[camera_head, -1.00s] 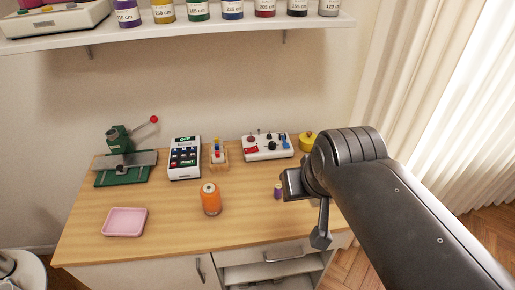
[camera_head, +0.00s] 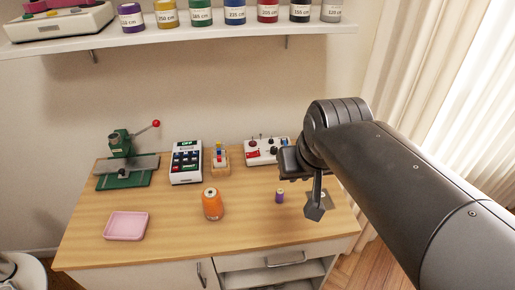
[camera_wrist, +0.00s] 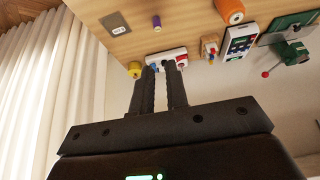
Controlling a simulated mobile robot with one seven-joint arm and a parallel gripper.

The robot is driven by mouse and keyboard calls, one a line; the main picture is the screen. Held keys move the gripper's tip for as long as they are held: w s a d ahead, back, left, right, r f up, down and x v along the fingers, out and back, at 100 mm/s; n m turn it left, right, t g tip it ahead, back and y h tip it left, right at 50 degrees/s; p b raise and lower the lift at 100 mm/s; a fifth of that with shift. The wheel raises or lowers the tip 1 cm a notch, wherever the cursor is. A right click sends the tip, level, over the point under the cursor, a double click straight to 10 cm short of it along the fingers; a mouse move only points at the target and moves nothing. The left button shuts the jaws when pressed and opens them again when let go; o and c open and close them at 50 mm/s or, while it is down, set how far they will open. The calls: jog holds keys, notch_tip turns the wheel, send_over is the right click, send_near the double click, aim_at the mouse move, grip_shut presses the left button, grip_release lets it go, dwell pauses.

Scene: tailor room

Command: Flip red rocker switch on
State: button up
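A white switch box (camera_head: 262,159) stands at the back right of the table. It bears a red rocker (camera_head: 253,155) at its front left, with knobs and levers around it. Whether the rocker is on or off is too small to tell. My gripper (camera_head: 292,162) is at the box's right end and hides part of it; its fingers are not clear in the head view. In the wrist view, which is upside down, my two fingers (camera_wrist: 160,66) are apart with nothing between them. They point toward the box, overlapping it, and the red patch (camera_wrist: 182,62) lies just right of the tips. Contact is not visible.
An orange spool (camera_head: 212,204), a small purple spool (camera_head: 280,196) and a pink tray (camera_head: 126,226) lie in front. A button panel (camera_head: 186,162), a small wooden holder (camera_head: 221,161) and a green press (camera_head: 124,178) stand left of the box. A shelf (camera_head: 200,38) hangs above.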

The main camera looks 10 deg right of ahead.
jog(key=shift+g, duration=0.3)
jog(key=w, duration=0.8)
jog(key=shift+w+a+r, duration=0.2)
jog(key=shift+w+r, duration=0.15)
jog(key=shift+r, duration=0.05)
grip_shut()
jog(key=g, duration=0.1)
send_over(259, 151)
jog(key=s+a, duration=0.2)
jog(key=s, duration=0.2)
notch_tip(259, 151, down, 12)
jog(key=shift+d+h, duration=0.2)
jog(key=shift+h, duration=0.1)
jog(key=shift+f, duration=0.1)
jog(key=x, duration=0.8)
jog(key=s+x, duration=0.1)
jog(key=x, duration=0.3)
jog(key=shift+d+f, duration=0.2)
jog(key=shift+f, duration=0.2)
jog(key=shift+d+f, duration=0.1)
jog(key=shift+f, duration=0.5)
